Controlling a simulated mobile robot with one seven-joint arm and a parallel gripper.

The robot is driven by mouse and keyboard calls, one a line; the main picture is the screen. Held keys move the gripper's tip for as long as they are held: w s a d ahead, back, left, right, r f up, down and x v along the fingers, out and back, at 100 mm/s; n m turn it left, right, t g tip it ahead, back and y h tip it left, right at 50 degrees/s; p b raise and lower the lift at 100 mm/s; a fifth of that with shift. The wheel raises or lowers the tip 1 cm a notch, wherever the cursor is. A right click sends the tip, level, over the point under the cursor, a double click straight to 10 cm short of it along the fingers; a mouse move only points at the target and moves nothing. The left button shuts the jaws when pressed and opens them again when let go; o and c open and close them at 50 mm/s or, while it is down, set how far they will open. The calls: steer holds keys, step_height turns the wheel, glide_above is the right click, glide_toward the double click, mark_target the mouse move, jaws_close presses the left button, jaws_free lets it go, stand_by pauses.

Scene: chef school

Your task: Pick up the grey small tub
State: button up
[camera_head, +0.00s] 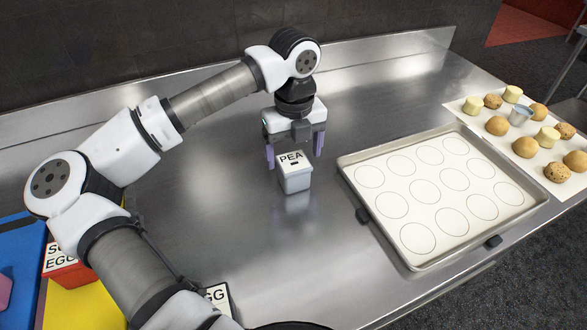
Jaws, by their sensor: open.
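The grey small tub (295,181) stands upright on the steel counter, with a white lid marked PEA. My gripper (295,150) points down just behind and above the tub. Its two purple fingers are spread wide, one to the left and one to the right of the tub's lid. Nothing is between them that I can see held. How far the fingertips reach down beside the tub is hard to tell.
A baking tray (345,165) with a sheet of printed circles lies right of the tub. A white sheet (537,178) with several buns and pale pieces lies farther right. A red tub (68,275) stands at the lower left. The steel counter (210,215) left of the tub is clear.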

mark_target(294, 161)
steer(key=shift+s+f+p, duration=0.2)
steer(key=shift+f+p, duration=1)
steer(key=shift+f, duration=1.55)
steer(key=c, duration=1.2)
